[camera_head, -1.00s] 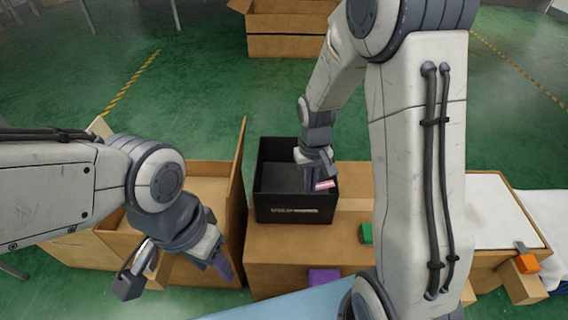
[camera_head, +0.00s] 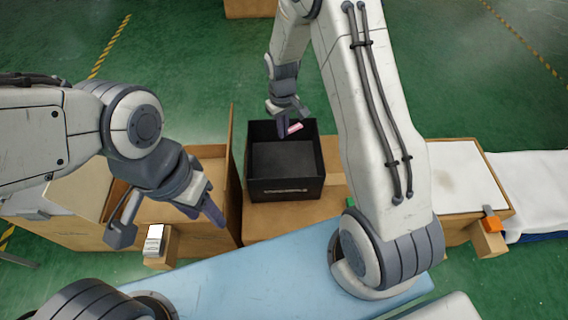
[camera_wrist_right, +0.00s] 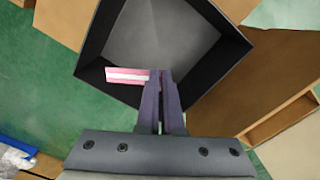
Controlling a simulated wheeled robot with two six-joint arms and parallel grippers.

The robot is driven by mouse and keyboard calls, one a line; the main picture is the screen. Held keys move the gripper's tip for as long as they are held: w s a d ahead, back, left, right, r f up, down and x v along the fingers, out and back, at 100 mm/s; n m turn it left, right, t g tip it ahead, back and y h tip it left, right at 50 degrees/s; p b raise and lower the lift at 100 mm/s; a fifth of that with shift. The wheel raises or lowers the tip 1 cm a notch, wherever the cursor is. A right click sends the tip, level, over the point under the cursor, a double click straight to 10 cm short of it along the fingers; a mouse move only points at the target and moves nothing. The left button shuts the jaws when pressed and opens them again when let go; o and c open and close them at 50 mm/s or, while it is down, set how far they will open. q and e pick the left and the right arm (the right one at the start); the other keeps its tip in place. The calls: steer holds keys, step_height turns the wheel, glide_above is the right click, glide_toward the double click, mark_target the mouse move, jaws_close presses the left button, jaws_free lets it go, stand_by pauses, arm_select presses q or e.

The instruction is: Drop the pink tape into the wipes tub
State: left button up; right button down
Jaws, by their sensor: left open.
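In the right wrist view the tape (camera_wrist_right: 127,75) sticks out to the left of the fingertips, over the tub's inner wall (camera_wrist_right: 215,85). My right gripper (camera_head: 283,130) is shut on one end of the tape and points down at the tub's far side. Its height over the rim is hard to tell. The tub's floor shows dark and bare. My left gripper (camera_head: 168,228) is open and empty, left of the tub.
A tall cardboard box (camera_head: 233,170) stands left of the tub. A wooden post with a white-topped piece (camera_head: 155,238) is under my left gripper. At right are a white-topped surface (camera_head: 465,177) and an orange block (camera_head: 491,219) on a wooden post.

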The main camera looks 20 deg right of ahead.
step_height(320, 180, down, 5)
steer(key=b, duration=0.4)
steer(key=c, duration=1)
jaws_free()
steer(key=shift+r, duration=0.15)
step_height(320, 180, up, 10)
steer(key=shift+r+p, duration=0.15)
steer(key=shift+p, duration=0.95)
